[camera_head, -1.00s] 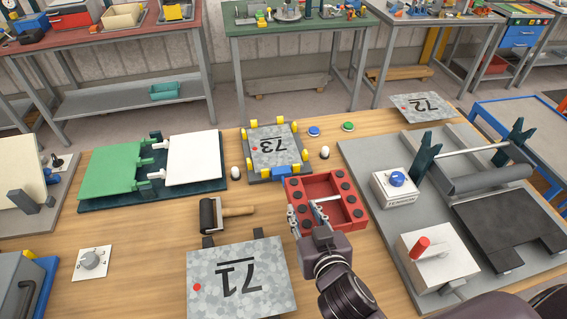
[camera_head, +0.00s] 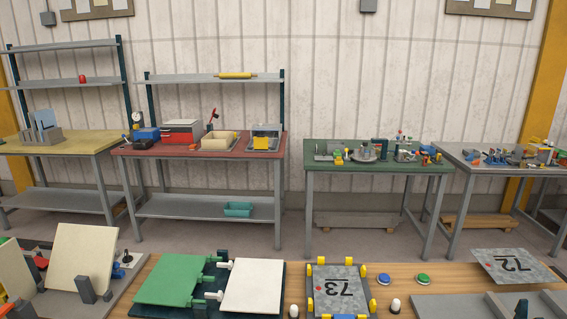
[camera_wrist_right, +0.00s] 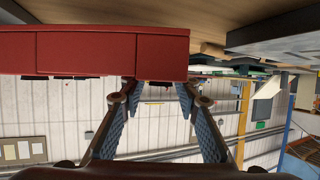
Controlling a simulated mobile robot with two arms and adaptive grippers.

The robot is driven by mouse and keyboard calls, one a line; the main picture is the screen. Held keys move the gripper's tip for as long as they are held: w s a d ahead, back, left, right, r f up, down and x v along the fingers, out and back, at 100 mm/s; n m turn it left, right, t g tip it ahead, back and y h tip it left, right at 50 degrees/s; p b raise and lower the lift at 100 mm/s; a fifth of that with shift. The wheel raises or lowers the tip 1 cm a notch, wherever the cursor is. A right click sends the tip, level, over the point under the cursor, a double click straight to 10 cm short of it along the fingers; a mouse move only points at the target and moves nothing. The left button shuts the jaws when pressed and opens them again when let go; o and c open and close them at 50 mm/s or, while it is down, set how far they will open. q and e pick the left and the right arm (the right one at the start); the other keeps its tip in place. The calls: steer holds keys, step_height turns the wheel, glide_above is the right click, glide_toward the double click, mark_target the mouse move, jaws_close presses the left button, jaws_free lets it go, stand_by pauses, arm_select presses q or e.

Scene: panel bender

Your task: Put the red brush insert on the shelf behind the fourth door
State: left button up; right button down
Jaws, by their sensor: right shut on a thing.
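The red brush insert (camera_wrist_right: 105,50) fills the upper left of the right wrist view as a broad red block with seams on its face. My right gripper (camera_wrist_right: 154,88) is shut on it, with a finger on each side of a narrower red part. The insert's dark round brushes are hidden in this view. Neither gripper nor the insert shows in the head view. No numbered row of doors, and no shelf behind a fourth door, can be made out in either view.
The wooden bench holds a green panel (camera_head: 173,278), a white panel (camera_head: 252,286), plate 73 (camera_head: 340,290) and plate 72 (camera_head: 513,266). Behind are a red-topped table (camera_head: 180,150), a green-topped table (camera_head: 330,165) and wall shelves (camera_head: 190,79). Open floor lies between.

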steer(key=shift+r+n+y, duration=0.5)
steer(key=shift+r+n, duration=0.05)
steer(key=shift+n, duration=0.05)
steer(key=s+a+r+n+g+y+b, duration=0.1)
steer(key=s+r+n+g+y, duration=0.1)
steer(key=r, duration=0.4)
steer(key=s+a+r+n+g+y, duration=0.1)
steer(key=s+r+n+g+y, duration=0.1)
steer(key=r, duration=0.4)
steer(key=shift+n+g+y+b, duration=0.45)
steer(key=shift+n+y, duration=0.45)
steer(key=shift+n, duration=0.3)
steer(key=shift+s+f, duration=0.1)
